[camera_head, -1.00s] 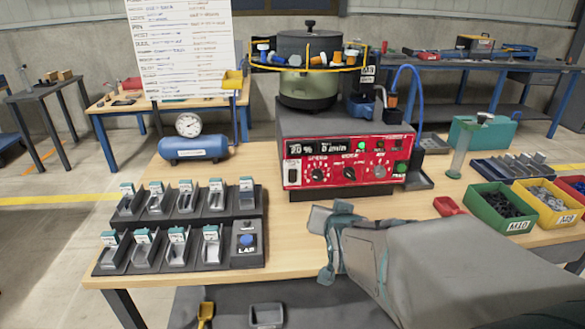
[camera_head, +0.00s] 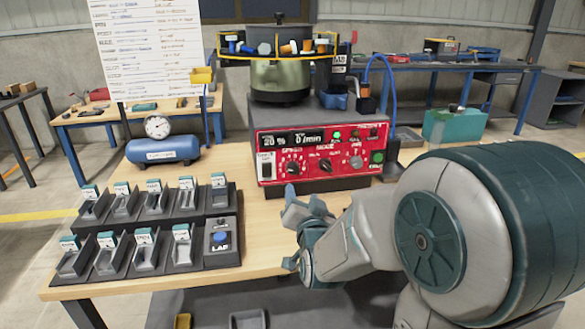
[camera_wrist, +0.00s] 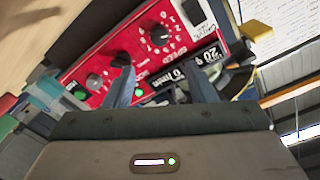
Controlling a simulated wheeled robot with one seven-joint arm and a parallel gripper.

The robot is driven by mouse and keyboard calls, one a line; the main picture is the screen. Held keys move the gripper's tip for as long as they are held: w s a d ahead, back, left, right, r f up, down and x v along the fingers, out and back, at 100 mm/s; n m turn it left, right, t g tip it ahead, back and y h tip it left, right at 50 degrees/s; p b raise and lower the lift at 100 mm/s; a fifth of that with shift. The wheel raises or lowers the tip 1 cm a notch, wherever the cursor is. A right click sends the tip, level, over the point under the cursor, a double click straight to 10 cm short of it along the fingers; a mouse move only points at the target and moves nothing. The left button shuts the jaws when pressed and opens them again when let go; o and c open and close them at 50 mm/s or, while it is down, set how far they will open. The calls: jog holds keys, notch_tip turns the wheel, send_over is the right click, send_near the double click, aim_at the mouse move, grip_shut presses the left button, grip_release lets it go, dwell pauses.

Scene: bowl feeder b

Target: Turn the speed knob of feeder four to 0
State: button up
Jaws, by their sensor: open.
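The feeder's red control panel (camera_head: 325,150) faces me on the bench, under the bowl (camera_head: 280,75). Its display (camera_head: 290,140) seems to read 20 % and 0 /min. The black speed knob (camera_head: 293,167) sits at the panel's left, beside the power switch. In the wrist view the speed knob (camera_wrist: 160,37) shows with its number scale, beyond the fingers. My gripper (camera_head: 287,226) is open and empty, in front of and below the panel. In the wrist view my gripper's two fingers (camera_wrist: 162,68) are spread, apart from the knob.
Two more knobs, the middle one (camera_head: 325,165) and a grey one (camera_head: 355,162), sit to the right on the panel. Rows of dark holders (camera_head: 145,260) and a LAP box (camera_head: 221,245) stand left on the bench. A blue air tank (camera_head: 162,149) stands behind them.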

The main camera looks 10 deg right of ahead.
aim_at(294, 170)
jog(key=w, duration=1.1)
jog(key=shift+w+d+b, duration=0.25)
jog(key=shift+d+b, duration=0.1)
jog(key=shift+b, duration=0.05)
jog(key=shift+c, duration=0.3)
jog(key=c, duration=0.9)
